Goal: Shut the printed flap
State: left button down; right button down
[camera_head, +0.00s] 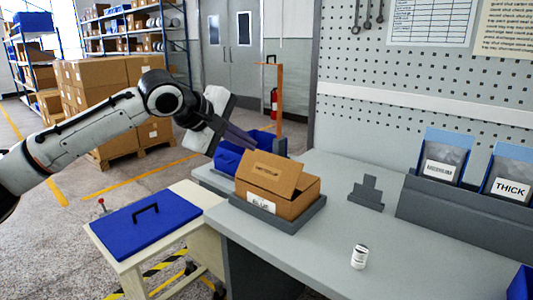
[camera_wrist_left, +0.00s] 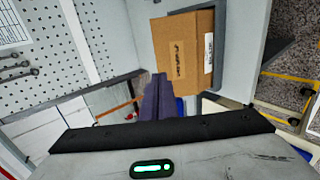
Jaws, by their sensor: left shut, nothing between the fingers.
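The brown cardboard box (camera_head: 296,206) sits in a grey tray at the workbench's left end, with a white label on its front. Its printed flap (camera_head: 272,176) is tilted up, with a gap between it and the box's right side. In the left wrist view the printed flap (camera_wrist_left: 178,62) shows from above, with its print facing the camera. My left gripper (camera_head: 252,143) is shut and empty, just above and behind the flap's upper left edge. In the left wrist view the shut fingers (camera_wrist_left: 158,82) are beside the flap; I cannot tell whether they touch it. My right gripper is out of view.
A blue bin (camera_head: 228,159) stands behind the box. A cart with a blue lid (camera_head: 146,222) is at the left. A small white jar (camera_head: 359,257) and a grey stand (camera_head: 368,193) are on the bench. Labelled bins (camera_head: 440,160) line the back right. The bench middle is mostly clear.

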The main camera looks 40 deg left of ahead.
aim_at(273, 157)
pick_arm(q)
jog(key=x, duration=0.9)
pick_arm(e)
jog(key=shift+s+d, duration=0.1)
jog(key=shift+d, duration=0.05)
